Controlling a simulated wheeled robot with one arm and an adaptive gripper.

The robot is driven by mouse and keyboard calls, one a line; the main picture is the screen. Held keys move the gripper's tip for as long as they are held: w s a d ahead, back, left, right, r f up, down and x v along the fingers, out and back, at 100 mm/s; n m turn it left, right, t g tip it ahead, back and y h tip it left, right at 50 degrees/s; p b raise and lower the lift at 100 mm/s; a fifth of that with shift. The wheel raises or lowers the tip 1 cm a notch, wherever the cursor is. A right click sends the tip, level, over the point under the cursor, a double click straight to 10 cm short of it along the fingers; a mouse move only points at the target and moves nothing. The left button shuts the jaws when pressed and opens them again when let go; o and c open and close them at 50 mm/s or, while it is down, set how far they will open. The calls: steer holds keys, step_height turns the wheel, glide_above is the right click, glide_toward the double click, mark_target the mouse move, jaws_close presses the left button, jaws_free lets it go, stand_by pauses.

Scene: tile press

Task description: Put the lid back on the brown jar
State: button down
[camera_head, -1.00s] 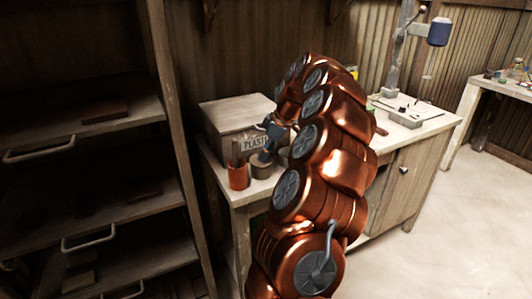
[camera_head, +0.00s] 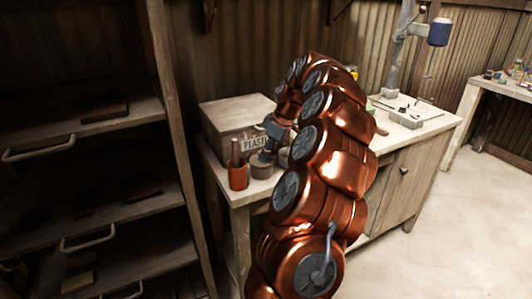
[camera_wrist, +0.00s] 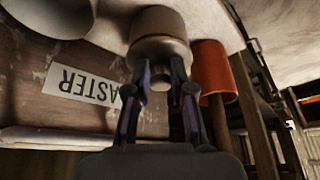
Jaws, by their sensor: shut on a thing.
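The brown jar (camera_head: 262,170) stands on the workbench between the orange cup and the wooden box. It also shows in the wrist view (camera_wrist: 157,22), where the picture is upside down. The lid (camera_wrist: 160,50) is a grey-brown round piece at the jar's mouth, in line with it. My gripper (camera_wrist: 161,80) is shut on the lid, with one finger on each side of its middle. In the head view my gripper (camera_head: 268,153) is just over the jar. Whether the lid is fully seated or slightly raised, I cannot tell.
The orange cup (camera_head: 238,177) holding stick-like handles stands close beside the jar. The wooden box (camera_head: 232,116) and the "PLASTER" sign (camera_wrist: 82,88) are behind it. My arm hides part of the workbench (camera_head: 420,128). Dark shelves (camera_head: 110,143) stand at left.

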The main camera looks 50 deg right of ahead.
steer(key=c, duration=0.9)
jaws_free()
steer(key=o, duration=0.5)
steer(key=shift+c, duration=0.2)
steer(key=shift+r, duration=0.1)
steer(key=shift+r+p, duration=1.1)
steer(key=shift+r, duration=2.3)
